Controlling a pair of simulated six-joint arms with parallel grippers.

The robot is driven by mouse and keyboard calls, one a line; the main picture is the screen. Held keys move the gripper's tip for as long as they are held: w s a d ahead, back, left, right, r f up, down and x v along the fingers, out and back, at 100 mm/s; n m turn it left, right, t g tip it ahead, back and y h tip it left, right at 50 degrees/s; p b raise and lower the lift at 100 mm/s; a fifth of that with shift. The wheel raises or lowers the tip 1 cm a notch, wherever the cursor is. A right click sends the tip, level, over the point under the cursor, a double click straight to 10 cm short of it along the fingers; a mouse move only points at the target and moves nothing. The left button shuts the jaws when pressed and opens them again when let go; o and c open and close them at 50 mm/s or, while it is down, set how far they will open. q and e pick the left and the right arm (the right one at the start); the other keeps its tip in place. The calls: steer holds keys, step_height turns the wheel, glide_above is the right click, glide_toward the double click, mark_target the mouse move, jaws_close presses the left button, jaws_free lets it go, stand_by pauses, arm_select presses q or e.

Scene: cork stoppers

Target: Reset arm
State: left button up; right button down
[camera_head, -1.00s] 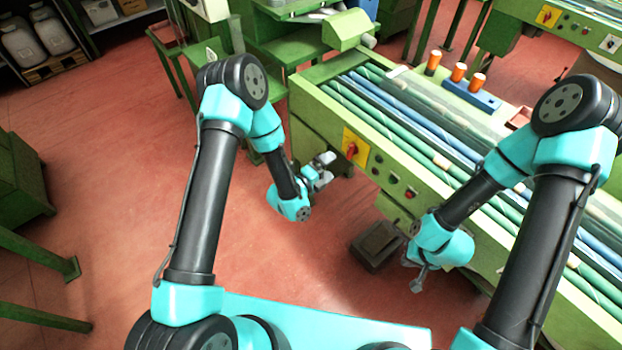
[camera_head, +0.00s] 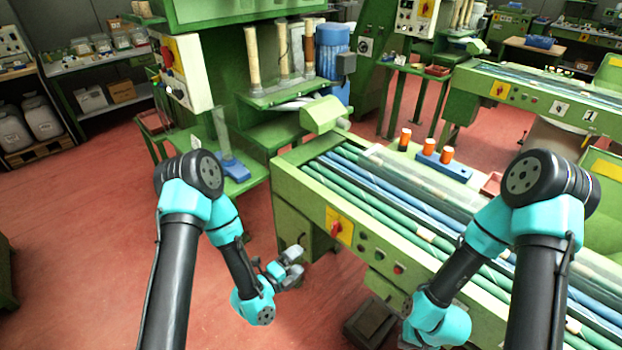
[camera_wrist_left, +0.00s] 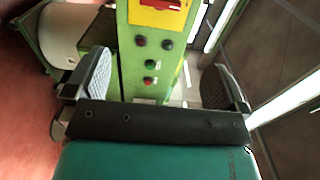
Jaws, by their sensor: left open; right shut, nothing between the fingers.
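My left gripper (camera_head: 297,264) is open and empty beside the near left corner of the green conveyor. In the left wrist view its two grey ribbed fingers (camera_wrist_left: 158,80) stand wide apart, with the conveyor's button panel (camera_wrist_left: 150,55) beyond them. My right arm (camera_head: 440,318) hangs over the conveyor's front side, and its gripper is cut off by the bottom edge of the head view.
The conveyor (camera_head: 345,195) carries green and blue rollers. A blue block (camera_head: 432,160) with orange cylinders (camera_head: 447,155) stands at its far edge. A dark box (camera_head: 370,323) is on the floor by its front. A green machine (camera_head: 250,80) stands behind; red floor (camera_head: 90,240) is clear at left.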

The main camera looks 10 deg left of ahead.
arm_select(q)
steer(key=shift+f, duration=0.1)
steer(key=s+a+f+n+g+y, duration=0.6)
steer(key=a+f+n+g, duration=0.15)
steer(key=n, duration=0.65)
steer(key=s+a+n+g, duration=0.2)
steer(key=s+n, duration=0.3)
steer(key=n, duration=0.2)
steer(key=s+a+f+n+g+y, duration=0.1)
steer(key=s+a+n+g, duration=0.1)
steer(key=s+n, duration=0.4)
steer(key=shift+a+f+n+g+y, duration=0.25)
steer(key=shift+n+g, duration=0.25)
steer(key=shift+g, duration=0.25)
steer(key=shift+s, duration=0.1)
